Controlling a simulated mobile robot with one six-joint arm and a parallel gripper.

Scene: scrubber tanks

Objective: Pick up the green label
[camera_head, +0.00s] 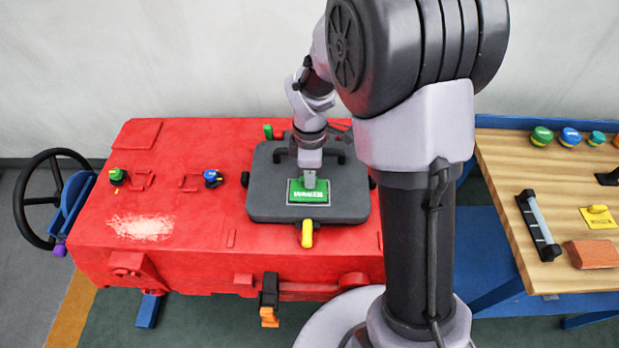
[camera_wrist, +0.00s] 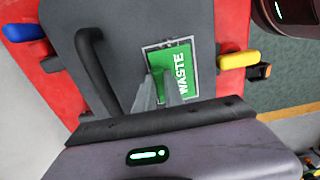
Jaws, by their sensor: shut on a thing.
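The green label (camera_head: 309,192) with white lettering sits at a pale rectangular outline on the dark grey lid (camera_head: 268,207) of the red machine. In the wrist view the label (camera_wrist: 181,68) reads "WASTE" and lies slightly off the outline, part of which shows along its edges. My gripper (camera_head: 309,182) points down at the label's upper middle. In the wrist view its two grey fingers (camera_wrist: 160,88) are shut on the label. I cannot tell whether the label touches the lid or is slightly above it.
The lid has a black handle (camera_wrist: 94,75) beside the label and a yellow latch (camera_head: 307,234) at its front edge. Green (camera_head: 117,177) and blue (camera_head: 212,178) knobs stand on the red top (camera_head: 185,255). A wooden bench (camera_head: 500,178) with a yellow label (camera_head: 598,218) is at right.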

